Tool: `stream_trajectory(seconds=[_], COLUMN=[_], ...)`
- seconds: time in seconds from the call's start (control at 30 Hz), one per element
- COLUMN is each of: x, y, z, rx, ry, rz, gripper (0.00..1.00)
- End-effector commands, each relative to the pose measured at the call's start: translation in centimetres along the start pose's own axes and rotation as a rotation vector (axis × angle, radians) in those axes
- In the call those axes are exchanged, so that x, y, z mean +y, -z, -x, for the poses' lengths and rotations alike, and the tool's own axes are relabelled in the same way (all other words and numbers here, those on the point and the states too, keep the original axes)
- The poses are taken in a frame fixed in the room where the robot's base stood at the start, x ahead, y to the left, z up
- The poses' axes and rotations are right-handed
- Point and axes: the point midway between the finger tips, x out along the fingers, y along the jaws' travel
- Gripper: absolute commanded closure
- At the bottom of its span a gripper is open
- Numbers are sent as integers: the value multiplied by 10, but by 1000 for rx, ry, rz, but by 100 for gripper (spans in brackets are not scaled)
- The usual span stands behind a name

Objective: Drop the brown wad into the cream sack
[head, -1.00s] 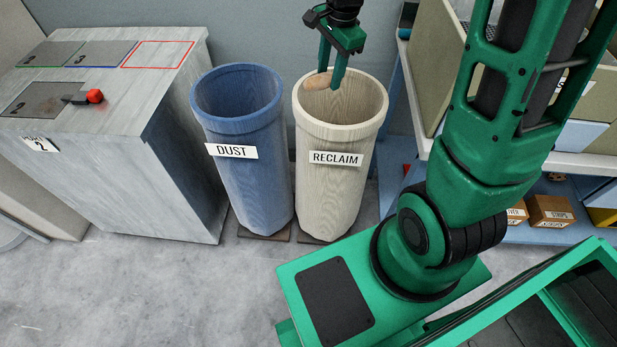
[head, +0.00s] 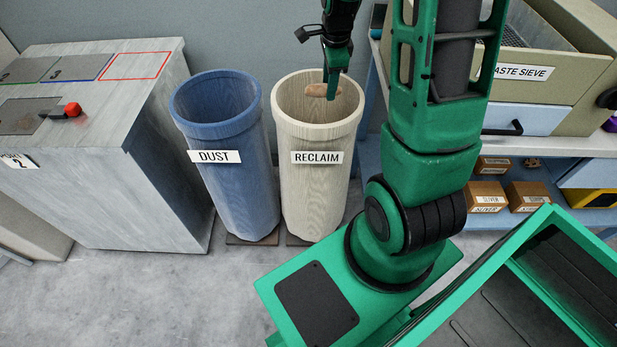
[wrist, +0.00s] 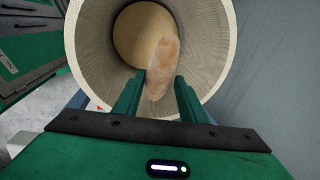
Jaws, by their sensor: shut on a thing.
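The cream sack (head: 318,180), labelled RECLAIM, stands upright with its round mouth open at the top. My gripper (head: 333,86) is over that mouth, pointing down. It is shut on the brown wad (head: 316,90), a small elongated tan lump. In the head view the wad lies within the outline of the mouth, towards its back. In the wrist view the wad (wrist: 163,62) sits at the fingertips, with the sack's inner wall (wrist: 205,45) around it and the round bottom (wrist: 132,30) below. The wad's exact height relative to the rim is hard to tell.
A blue sack (head: 228,175) labelled DUST stands close at the left. A grey cabinet (head: 110,150) with marked squares and a red knob is further left. A shelf with a WASTE SIEVE box (head: 540,72) and small cartons (head: 485,197) is at the right.

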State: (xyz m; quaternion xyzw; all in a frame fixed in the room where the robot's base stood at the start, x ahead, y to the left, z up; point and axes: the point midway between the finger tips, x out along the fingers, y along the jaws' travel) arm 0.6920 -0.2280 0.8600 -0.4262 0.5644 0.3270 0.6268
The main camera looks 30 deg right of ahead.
Motion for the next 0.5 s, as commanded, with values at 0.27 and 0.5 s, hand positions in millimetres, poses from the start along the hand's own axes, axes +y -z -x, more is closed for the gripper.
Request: stream_trajectory(seconds=[0.27, 0.5], x=[1, 1], y=[0, 0], z=[-4, -4], rx=[0, 0], ry=[0, 0], rz=[1, 1], gripper=[84, 40])
